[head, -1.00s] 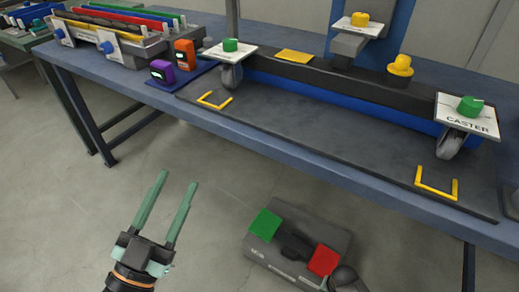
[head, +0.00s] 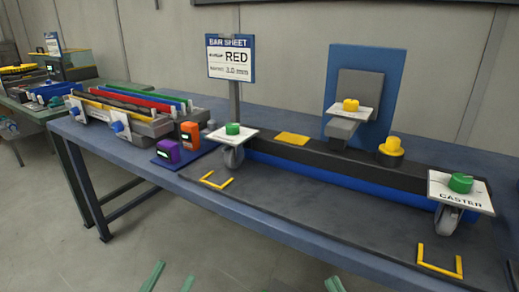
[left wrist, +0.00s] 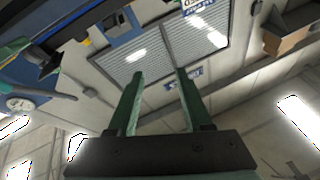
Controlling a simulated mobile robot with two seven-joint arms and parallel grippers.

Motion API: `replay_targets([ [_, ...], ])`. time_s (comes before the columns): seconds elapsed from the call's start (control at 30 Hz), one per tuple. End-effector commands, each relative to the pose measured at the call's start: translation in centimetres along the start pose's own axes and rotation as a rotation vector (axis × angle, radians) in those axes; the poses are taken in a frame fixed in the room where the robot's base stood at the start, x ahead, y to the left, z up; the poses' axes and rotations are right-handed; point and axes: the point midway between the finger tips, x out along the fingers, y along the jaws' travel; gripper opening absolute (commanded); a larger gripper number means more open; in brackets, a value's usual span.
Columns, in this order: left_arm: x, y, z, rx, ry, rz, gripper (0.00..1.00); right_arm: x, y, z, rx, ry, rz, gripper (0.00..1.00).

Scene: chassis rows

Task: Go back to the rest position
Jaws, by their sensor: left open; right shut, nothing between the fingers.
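My left gripper (head: 170,280) shows only its two green fingertips at the bottom edge of the head view, spread apart over the floor with nothing between them. The left wrist view also shows the left gripper (left wrist: 158,78) open and empty, with its fingers pointing up in the picture toward a wall and a shuttered door. My right gripper (head: 335,284) shows only a small green tip at the bottom edge of the head view, in front of the bench; it is shut and empty. The rest of both arms is out of the head view.
The blue bench (head: 275,228) runs across the front, with two caster plates (head: 233,133) (head: 460,192), a dark bar, purple (head: 169,151) and orange (head: 190,133) devices, and a rack of coloured bars (head: 130,105). A sign (head: 231,58) stands behind. Floor at left is clear.

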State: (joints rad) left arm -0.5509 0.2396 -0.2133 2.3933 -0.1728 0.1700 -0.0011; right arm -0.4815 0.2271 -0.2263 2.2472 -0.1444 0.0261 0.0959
Motion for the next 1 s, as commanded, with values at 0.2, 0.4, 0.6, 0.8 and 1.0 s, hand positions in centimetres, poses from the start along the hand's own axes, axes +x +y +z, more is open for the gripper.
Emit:
replay_targets([
  [0.2, 0.2, -0.1, -0.2, -0.003, -0.013, -0.001, 0.5, -2.1, -0.2, -8.9, -0.128, 0.224, 0.0, 0.0],
  [0.4, 0.5, -0.7, 1.6, -0.053, -0.197, -0.006, 0.5, -1.1, 0.6, -6.8, -0.071, 0.028, 0.012, 0.0],
  [0.6, -0.5, -0.8, 4.0, -0.117, -0.422, -0.013, 0.5, -1.6, 1.1, -4.3, -0.005, -0.199, 0.024, 0.0],
  [0.8, -3.8, -0.3, 6.2, -0.2, -0.715, -0.016, 0.5, -4.3, 0.8, -1.3, 0.082, -0.491, 0.036, 0.0],
  [1.0, -8.5, 1.0, 7.2, -0.28, -0.977, -0.015, 0.5, -8.7, -0.2, 0.9, 0.164, -0.754, 0.041, 0.0],
])
